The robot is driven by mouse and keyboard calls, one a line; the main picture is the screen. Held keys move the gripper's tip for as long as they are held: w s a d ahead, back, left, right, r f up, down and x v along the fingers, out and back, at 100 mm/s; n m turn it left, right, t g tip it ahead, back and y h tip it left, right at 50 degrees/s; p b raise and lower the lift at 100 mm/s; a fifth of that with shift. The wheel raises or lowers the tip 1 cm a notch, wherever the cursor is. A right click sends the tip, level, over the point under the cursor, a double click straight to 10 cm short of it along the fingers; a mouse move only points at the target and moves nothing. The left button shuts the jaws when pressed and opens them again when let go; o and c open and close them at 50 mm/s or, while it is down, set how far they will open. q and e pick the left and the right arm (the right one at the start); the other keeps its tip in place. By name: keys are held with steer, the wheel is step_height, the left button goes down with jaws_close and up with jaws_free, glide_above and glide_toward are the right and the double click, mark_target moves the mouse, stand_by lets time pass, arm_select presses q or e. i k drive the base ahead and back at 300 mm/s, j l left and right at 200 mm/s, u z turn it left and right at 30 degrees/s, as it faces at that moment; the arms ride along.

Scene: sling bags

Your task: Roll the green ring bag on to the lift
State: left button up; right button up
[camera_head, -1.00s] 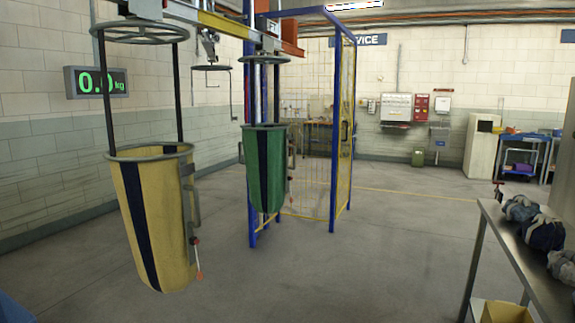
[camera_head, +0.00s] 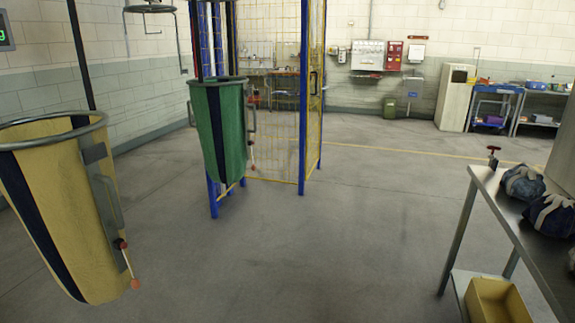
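The green ring bag (camera_head: 232,135) hangs upright from its ring in the middle left of the head view. It has a dark stripe, a grey side handle and a small red-tipped lever. It hangs in front of the lift's blue-post frame (camera_head: 304,110) with yellow mesh; I cannot tell whether it is inside or before it. The yellow ring bag (camera_head: 75,215) hangs nearer, at the left edge, with a handle and a red-knobbed lever. The overhead rail is out of view. Neither of my grippers shows.
A metal table (camera_head: 505,210) with dark bundles (camera_head: 525,183) stands at the right, a yellow bin (camera_head: 495,300) on its lower shelf. Grey floor (camera_head: 330,250) is clear between the table and the bags. Cabinets and a bench line the back wall.

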mark_target(219, 104)
steer(key=i, duration=2.1)
